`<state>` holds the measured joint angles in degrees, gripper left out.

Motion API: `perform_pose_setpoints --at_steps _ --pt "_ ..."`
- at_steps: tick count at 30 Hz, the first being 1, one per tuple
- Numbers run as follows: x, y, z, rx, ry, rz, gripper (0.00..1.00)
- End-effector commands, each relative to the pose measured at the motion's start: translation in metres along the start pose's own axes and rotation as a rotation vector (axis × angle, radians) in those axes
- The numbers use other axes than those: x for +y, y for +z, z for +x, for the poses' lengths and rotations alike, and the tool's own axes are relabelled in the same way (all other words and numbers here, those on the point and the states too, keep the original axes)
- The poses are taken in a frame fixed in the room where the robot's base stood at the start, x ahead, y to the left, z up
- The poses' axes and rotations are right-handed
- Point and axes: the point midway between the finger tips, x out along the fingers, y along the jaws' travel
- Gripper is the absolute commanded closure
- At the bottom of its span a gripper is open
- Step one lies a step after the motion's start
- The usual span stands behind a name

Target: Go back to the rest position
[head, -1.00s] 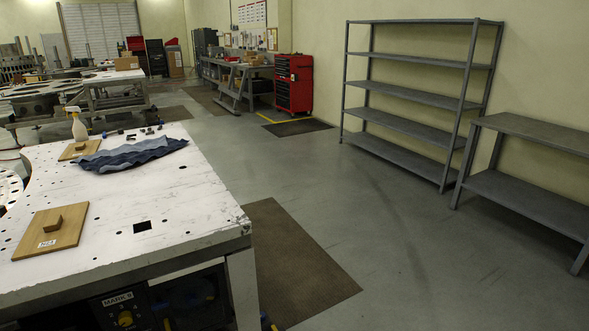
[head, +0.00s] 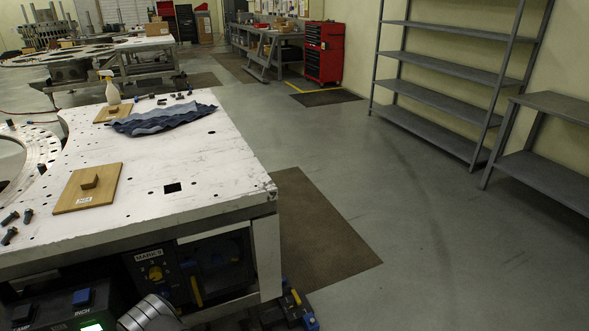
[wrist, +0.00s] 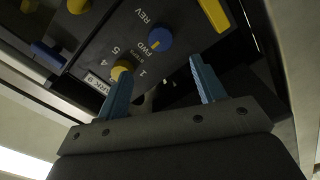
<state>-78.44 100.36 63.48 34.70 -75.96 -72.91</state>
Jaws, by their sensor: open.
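My gripper (wrist: 161,66) shows in the wrist view with two blue fingers spread apart and nothing between them. It points toward a dark control panel (wrist: 108,50) lettered REV and FWD, with a blue knob (wrist: 159,39) and a yellow knob (wrist: 122,70). The left fingertip overlaps the panel near the yellow knob in the picture; I cannot tell whether it touches. In the head view a panel marked MARK 9 (head: 150,258) sits under the front of the white table (head: 215,170). I cannot make out my gripper there.
On the table are a wooden board with a block (head: 75,199), blue cloth (head: 160,119), a spray bottle (head: 110,90) and several dark small parts. A box with a blue button (head: 82,297) is at bottom left. Floor to the right is open, before grey shelves (head: 440,92).

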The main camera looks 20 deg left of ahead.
Motion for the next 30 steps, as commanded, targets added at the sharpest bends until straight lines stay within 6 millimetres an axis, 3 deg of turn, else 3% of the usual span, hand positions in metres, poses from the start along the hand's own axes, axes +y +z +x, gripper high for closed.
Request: perform_pose_setpoints --at_steps 9,19,30 --pt "0.0 0.001 0.062 0.001 0.002 0.0 0.37" --pt "0.0 0.0 0.112 0.001 0.001 0.001 0.37" --pt "-0.001 0.0 0.112 0.004 -0.003 0.286 0.37"
